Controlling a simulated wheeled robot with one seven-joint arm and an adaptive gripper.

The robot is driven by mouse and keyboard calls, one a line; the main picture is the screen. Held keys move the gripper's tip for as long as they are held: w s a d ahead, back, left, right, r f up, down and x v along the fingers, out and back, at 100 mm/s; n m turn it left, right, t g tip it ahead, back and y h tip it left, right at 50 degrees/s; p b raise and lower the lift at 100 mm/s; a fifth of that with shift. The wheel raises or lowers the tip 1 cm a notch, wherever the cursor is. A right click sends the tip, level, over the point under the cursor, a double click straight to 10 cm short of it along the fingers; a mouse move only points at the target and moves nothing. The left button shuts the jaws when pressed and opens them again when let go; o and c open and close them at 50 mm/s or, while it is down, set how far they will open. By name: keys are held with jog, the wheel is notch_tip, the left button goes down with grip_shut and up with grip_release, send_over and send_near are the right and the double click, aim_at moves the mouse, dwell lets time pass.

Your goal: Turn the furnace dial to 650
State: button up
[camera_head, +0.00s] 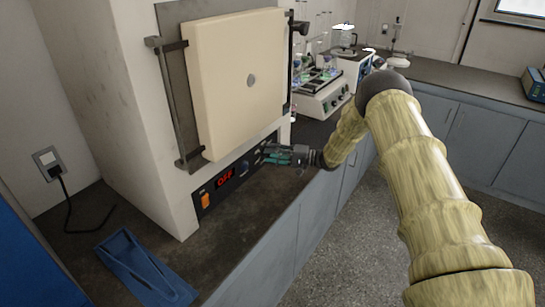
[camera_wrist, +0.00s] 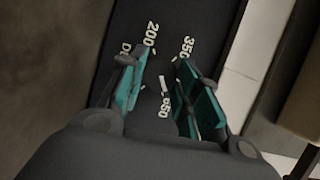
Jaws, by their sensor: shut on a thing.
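The furnace (camera_head: 118,75) stands on the counter with a dark control panel along its lower front. The furnace dial (camera_wrist: 158,72) is dark against the dark panel in the wrist view, with the printed numbers 200, 350 and 650 around it. A short white mark shows near 650, but I cannot tell surely if it is the dial's pointer. My gripper (camera_head: 268,154) reaches the panel's right part, its teal-padded fingers on both sides of the dial; it also shows in the wrist view (camera_wrist: 162,88). It is shut on the dial. In the head view the fingers hide the dial.
The red display (camera_head: 225,177) appears to read OFF, beside an orange switch (camera_head: 206,200). The cream furnace door (camera_head: 230,95) is above the panel. A blue tray-like item (camera_head: 145,268) lies on the counter at front left. Glassware on a white device (camera_head: 325,100) stands behind.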

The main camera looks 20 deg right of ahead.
jog(key=shift+w+r+m, duration=0.1)
jog(key=shift+r+m, duration=0.05)
jog(key=shift+m, duration=0.25)
jog(key=o, duration=0.9)
jog(key=shift+c, duration=0.2)
jog(key=shift+o, duration=0.7)
jog(key=shift+d, duration=0.1)
jog(key=v, duration=1.2)
jog(key=shift+f, duration=0.25)
jog(key=shift+f, duration=0.1)
